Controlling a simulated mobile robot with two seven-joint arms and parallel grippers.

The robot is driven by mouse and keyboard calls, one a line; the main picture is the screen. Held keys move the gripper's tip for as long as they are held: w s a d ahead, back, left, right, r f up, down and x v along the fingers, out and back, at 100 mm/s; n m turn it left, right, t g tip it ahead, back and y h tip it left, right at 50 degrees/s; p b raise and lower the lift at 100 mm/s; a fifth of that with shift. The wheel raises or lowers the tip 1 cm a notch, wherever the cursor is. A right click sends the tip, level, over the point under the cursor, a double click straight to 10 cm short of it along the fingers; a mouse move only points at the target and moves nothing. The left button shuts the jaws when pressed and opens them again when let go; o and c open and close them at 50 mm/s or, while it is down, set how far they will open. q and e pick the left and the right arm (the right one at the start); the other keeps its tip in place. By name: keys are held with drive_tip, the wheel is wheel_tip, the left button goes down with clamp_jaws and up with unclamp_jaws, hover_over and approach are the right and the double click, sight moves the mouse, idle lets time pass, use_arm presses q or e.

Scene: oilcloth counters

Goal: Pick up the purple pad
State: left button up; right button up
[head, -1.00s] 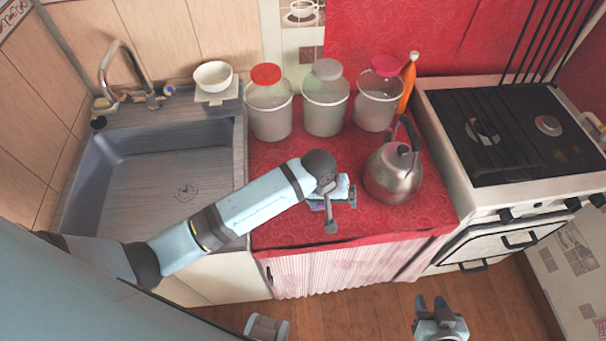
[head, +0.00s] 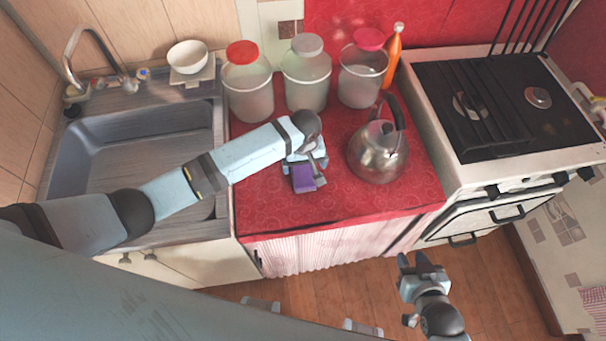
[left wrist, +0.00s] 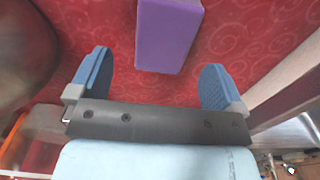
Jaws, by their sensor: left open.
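The purple pad (head: 302,179) lies on the red patterned counter (head: 270,212), left of the kettle. My left gripper (head: 306,172) is right above it and partly covers it in the head view. In the left wrist view the purple pad (left wrist: 168,35) lies ahead, between the lines of the two blue fingers, with red cloth showing on both sides. The left gripper (left wrist: 156,66) is open and empty, apart from the pad. My right gripper (head: 414,261) is open and empty, over the wooden floor in front of the counter.
A metal kettle (head: 377,153) stands close to the right of the left gripper. Several lidded jars, one with a red lid (head: 248,95), and an orange bottle (head: 393,58) line the back. The sink (head: 130,150) is left, the stove (head: 500,110) right. The counter's front strip is clear.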

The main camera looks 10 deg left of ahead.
sight(303, 173)
use_arm(q)
drive_tip(key=f, duration=0.5)
drive_tip(key=shift+s+a, duration=0.1)
drive_tip(key=shift+s, duration=0.1)
drive_tip(key=c, duration=1.1)
drive_tip(key=shift+o, duration=0.2)
wheel_tip(303, 173, up, 20)
